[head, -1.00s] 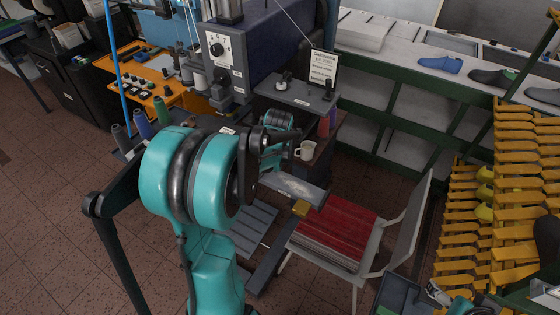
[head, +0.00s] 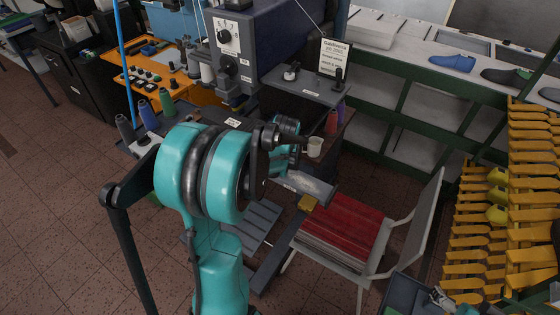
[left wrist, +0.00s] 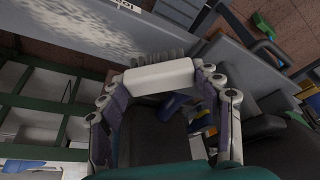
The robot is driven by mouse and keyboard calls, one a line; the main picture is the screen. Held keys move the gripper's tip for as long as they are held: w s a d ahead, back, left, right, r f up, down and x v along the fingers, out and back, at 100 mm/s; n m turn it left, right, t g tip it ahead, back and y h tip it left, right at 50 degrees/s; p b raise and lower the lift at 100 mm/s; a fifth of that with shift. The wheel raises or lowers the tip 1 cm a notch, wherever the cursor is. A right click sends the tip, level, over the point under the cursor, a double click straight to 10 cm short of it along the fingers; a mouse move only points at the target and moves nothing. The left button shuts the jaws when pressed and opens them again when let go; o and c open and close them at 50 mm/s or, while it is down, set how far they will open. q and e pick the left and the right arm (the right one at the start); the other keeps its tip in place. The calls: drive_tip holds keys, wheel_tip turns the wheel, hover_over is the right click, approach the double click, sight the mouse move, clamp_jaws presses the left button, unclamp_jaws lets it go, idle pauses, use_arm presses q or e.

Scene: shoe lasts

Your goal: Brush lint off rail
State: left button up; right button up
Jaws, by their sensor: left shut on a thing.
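The left wrist view shows my left gripper (left wrist: 160,80) shut on a white brush block (left wrist: 158,76) with a row of dark bristles on its far side. The grey rail (left wrist: 147,42) lies beyond the bristles, with whitish lint (left wrist: 80,28) on its face. The bristles appear apart from the lint patch. In the head view the lint (head: 300,183) lies on the short grey rail (head: 322,193) beside the machine.
A chair with a red striped seat (head: 340,232) stands just right of the rail. The sewing machine (head: 265,50) stands behind. A yellow rack (head: 475,235) is at right.

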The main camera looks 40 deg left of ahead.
use_arm(q)
drive_tip(key=shift+f+b, duration=0.4)
drive_tip(key=shift+f, duration=0.05)
drive_tip(key=shift+d, duration=0.15)
